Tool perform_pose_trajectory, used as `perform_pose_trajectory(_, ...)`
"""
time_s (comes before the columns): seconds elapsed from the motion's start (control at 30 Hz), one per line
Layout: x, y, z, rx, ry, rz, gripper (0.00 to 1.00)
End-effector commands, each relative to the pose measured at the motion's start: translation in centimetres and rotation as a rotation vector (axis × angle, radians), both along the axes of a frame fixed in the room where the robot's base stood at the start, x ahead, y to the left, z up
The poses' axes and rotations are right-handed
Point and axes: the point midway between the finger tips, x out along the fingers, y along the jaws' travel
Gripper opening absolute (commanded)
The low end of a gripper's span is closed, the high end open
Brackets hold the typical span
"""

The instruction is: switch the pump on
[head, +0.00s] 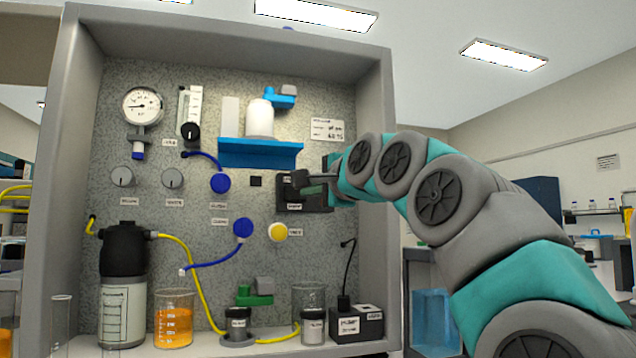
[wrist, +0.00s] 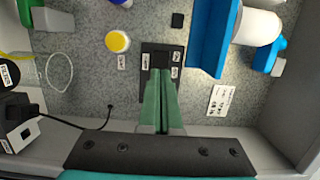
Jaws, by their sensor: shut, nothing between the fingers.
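A dark switch plate (head: 288,206) with a raised black block and small white labels is mounted on the speckled back panel. In the wrist view the switch plate (wrist: 147,84) shows its black block (wrist: 160,60) just beyond my fingertips. My gripper (head: 308,190) reaches in from the right, in front of the plate. Its green fingers are together and empty, and in the wrist view my gripper (wrist: 160,72) points straight at the block. I cannot tell whether the tips touch it. The fingers hide part of the plate, and the switch's position is unclear.
A blue shelf (head: 260,155) with a white bottle juts out above and left of the plate. A yellow knob (head: 278,232) and blue knob (head: 243,228) sit below. A black box (head: 357,322) with a cable, beakers and tubing stand on the ledge. The cabinet's right wall (head: 378,120) is close to my arm.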

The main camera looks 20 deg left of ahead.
Motion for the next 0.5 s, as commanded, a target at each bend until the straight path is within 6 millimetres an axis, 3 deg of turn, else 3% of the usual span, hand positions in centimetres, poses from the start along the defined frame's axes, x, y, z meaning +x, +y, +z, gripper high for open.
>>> perform_pose_trajectory(0.5,4.0,3.9,0.0,-0.003,0.002,0.001,0.0)
